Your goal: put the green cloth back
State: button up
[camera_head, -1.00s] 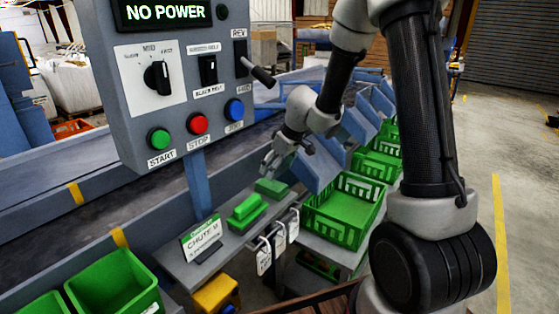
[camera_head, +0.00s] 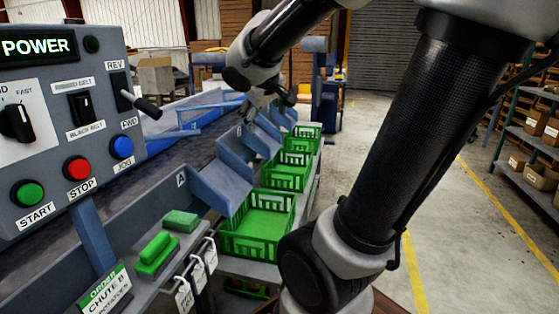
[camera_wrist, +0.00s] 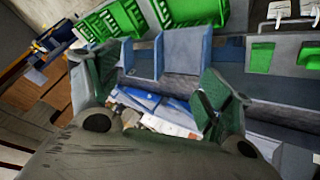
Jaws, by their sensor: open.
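The green cloth (camera_head: 181,221) appears as a flat, folded green piece on the grey shelf (camera_head: 150,292) beside the conveyor. It lies just behind a green block on a green base (camera_head: 155,252). In the wrist view, the likely cloth (camera_wrist: 260,56) shows at the upper right, outside the fingers. My gripper (camera_head: 252,112) is raised over the blue chutes, well beyond the cloth and apart from it. Its fingers (camera_wrist: 160,88) are spread in the wrist view, with nothing seen held between them.
The control panel (camera_head: 62,125) stands at the left, with a lever sticking out. Blue chutes (camera_head: 220,188) and green crates (camera_head: 258,225) line the conveyor. White tags (camera_head: 184,296) hang from the shelf edge. Open floor (camera_head: 440,215) lies to the right.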

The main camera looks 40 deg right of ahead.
jog(key=s+a+f+g+y, duration=0.1)
jog(key=s+a, duration=0.3)
jog(key=s, duration=0.4)
jog(key=s+a+f+g+y, duration=0.1)
jog(key=s+a+f+y, duration=0.2)
jog(key=s, duration=0.5)
jog(key=shift+s+a+f+g, duration=0.25)
jog(key=shift+a+f+g, duration=0.1)
jog(key=shift+f, duration=0.3)
